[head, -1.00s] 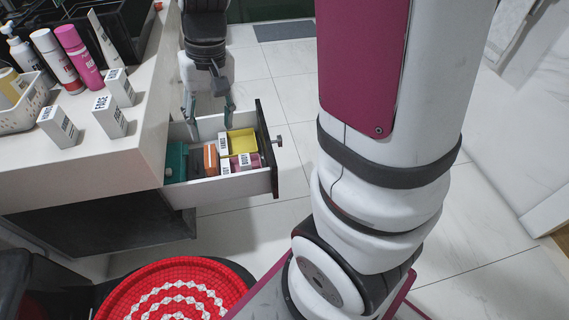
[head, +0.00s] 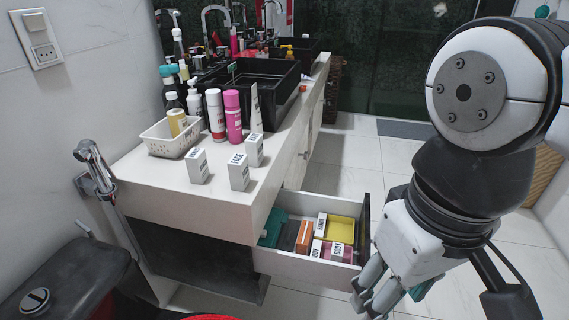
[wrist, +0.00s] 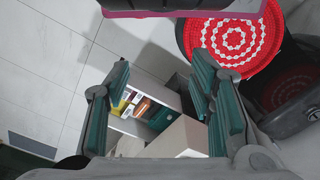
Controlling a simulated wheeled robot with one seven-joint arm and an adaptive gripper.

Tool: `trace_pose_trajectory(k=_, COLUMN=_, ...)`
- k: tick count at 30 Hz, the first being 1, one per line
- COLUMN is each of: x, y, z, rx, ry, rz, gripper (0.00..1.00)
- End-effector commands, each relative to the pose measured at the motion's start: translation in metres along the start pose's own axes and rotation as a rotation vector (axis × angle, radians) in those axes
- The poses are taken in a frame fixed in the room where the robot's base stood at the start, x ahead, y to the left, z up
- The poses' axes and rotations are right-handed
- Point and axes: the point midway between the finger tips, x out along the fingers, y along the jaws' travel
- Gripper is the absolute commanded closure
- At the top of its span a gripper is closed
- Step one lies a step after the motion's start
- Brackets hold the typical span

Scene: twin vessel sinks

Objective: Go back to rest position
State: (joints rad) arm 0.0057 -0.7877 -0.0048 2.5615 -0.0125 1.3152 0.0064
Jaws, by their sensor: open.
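My gripper (head: 378,296) is at the lower right of the head view, in front of the open drawer's right end. In the wrist view its two teal-padded fingers (wrist: 165,108) stand wide apart with nothing between them. The open drawer (head: 290,265) juts out from under the counter and holds several boxes, among them a yellow one (head: 340,228), an orange one (head: 304,237) and a teal one (head: 272,228). The drawer also shows beyond the fingers in the wrist view (wrist: 128,128).
The white counter (head: 215,208) carries several small white boxes, a white basket (head: 172,140), bottles and black vessel sinks (head: 250,85). A toilet (head: 75,285) stands at lower left. A red round mat (wrist: 233,38) shows in the wrist view. Tiled floor (head: 350,160) lies open behind the drawer.

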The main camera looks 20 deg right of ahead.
Motion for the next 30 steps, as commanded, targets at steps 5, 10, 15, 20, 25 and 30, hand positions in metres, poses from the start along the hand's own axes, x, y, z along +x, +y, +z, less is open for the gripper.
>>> trace_pose_trajectory(k=5, x=0.000, y=0.000, z=-0.001, rx=0.000, ry=0.000, rz=-0.001, gripper=0.51)
trace_pose_trajectory(k=10, x=0.000, y=0.000, z=-0.001, rx=0.000, ry=0.001, rz=-0.001, gripper=0.51)
trace_pose_trajectory(k=15, x=0.000, y=0.000, z=-0.001, rx=0.000, ry=0.001, rz=-0.001, gripper=0.51)
trace_pose_trajectory(k=20, x=-0.020, y=0.000, z=-0.003, rx=0.000, ry=0.019, rz=-0.001, gripper=0.51)
trace_pose_trajectory(k=25, x=-0.046, y=0.000, z=-0.008, rx=-0.002, ry=0.055, rz=-0.002, gripper=0.51)
trace_pose_trajectory(k=30, x=-0.081, y=0.000, z=-0.013, rx=-0.004, ry=0.102, rz=-0.003, gripper=0.51)
